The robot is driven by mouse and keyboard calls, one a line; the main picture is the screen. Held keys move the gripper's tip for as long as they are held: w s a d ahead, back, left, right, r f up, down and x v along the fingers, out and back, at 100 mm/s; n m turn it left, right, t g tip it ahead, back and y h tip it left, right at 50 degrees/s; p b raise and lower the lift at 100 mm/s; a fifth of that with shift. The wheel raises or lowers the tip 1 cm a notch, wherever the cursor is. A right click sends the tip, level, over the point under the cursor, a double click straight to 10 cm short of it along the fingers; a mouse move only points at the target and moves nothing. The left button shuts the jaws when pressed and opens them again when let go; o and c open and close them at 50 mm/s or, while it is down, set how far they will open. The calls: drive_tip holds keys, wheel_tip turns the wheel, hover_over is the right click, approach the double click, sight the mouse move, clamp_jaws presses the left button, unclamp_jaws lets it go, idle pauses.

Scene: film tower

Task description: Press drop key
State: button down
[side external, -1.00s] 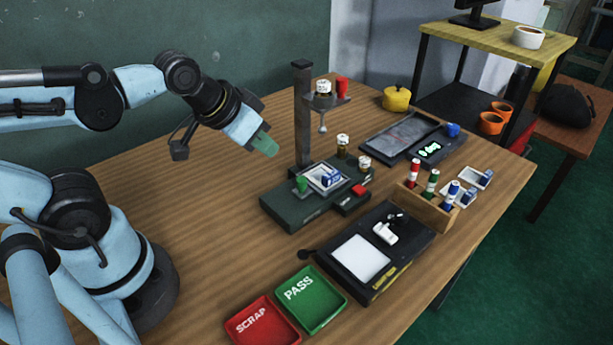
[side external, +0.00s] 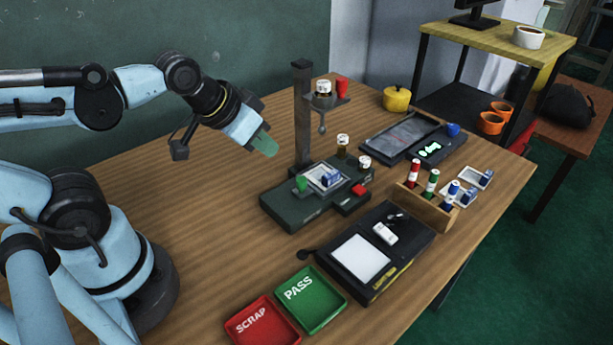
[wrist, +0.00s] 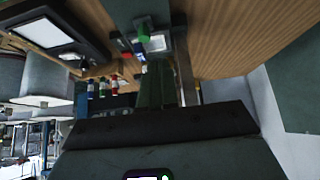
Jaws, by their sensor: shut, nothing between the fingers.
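The dark film tower (side external: 303,115) stands on the table with an upright post and a dark base. On the base are a red key (side external: 359,190), a green knob (side external: 301,184) and a pale plate with a blue block (side external: 330,179) on it. I cannot read a label that tells which one is the drop key. My gripper (side external: 268,147) has green fingers, shut and empty, in the air left of the post and above the base, touching nothing. In the wrist view the closed fingers (wrist: 163,82) point toward the base, where the green knob (wrist: 145,33) shows.
The tower's arm carries a small canister and a red cup (side external: 342,84). Right of the base are a light box (side external: 360,258), a wooden rack (side external: 425,208) of coloured canisters and a scale (side external: 428,152). PASS (side external: 318,299) and SCRAP (side external: 262,322) trays lie in front.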

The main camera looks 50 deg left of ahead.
wheel_tip(320, 180, up, 11)
drive_tip(key=m+t+y, duration=0.1)
drive_tip(key=m+t, duration=0.1)
drive_tip(key=m, duration=0.6)
hover_over(357, 191)
wheel_tip(357, 191, down, 10)
drive_tip(key=f, duration=0.1)
drive_tip(key=shift+f, duration=0.3)
drive_tip(key=shift+f, duration=4.4)
drive_tip(key=shift+f, duration=0.4)
